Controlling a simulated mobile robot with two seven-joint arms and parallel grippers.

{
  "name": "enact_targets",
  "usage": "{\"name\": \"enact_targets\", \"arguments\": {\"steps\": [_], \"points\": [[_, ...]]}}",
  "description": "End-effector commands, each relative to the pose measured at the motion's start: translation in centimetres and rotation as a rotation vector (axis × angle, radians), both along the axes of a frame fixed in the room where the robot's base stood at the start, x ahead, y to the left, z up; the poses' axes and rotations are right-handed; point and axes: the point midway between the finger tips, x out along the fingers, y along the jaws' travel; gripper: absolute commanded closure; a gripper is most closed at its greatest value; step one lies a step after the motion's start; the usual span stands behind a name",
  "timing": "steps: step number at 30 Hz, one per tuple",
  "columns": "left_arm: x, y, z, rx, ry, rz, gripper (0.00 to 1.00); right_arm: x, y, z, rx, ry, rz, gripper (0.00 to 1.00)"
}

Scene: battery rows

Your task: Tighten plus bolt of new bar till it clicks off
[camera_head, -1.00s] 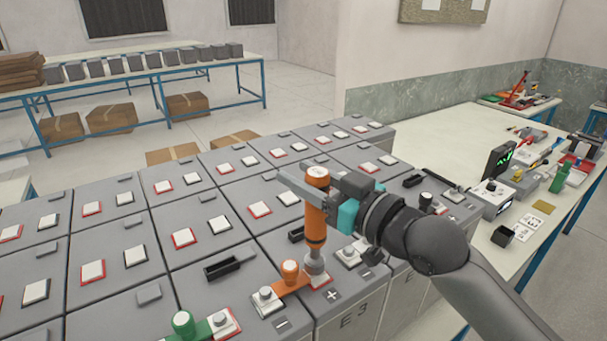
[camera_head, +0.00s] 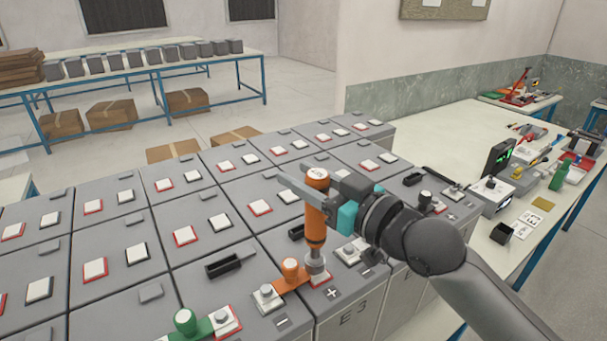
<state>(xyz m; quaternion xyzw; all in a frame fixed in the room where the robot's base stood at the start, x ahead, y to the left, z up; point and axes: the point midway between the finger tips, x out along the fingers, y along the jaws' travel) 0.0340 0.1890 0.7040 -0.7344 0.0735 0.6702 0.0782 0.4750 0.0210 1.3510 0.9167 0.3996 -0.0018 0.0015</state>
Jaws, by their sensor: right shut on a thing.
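My right gripper (camera_head: 325,205) is shut on an orange driver tool (camera_head: 315,227) held upright. The tool's grey lower end (camera_head: 316,268) stands over the red-edged plus terminal of block E3 (camera_head: 357,316), beside the printed plus mark. The bolt under it is hidden by the tool. An orange bar (camera_head: 289,281) with a round orange knob runs from that terminal left to a bolt (camera_head: 267,294) near a minus mark. A green bar (camera_head: 200,327) with a green knob lies at the lower left. My left gripper is not in view.
Rows of grey battery blocks (camera_head: 213,265) with white-capped terminals fill the front and left.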

Motion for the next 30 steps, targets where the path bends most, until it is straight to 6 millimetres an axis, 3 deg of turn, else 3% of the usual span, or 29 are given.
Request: {"name": "enact_targets", "arguments": {"steps": [30], "points": [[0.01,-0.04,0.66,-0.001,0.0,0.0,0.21,0.0,-0.01,-0.09,0.001,-0.002,0.0,1.0]]}}
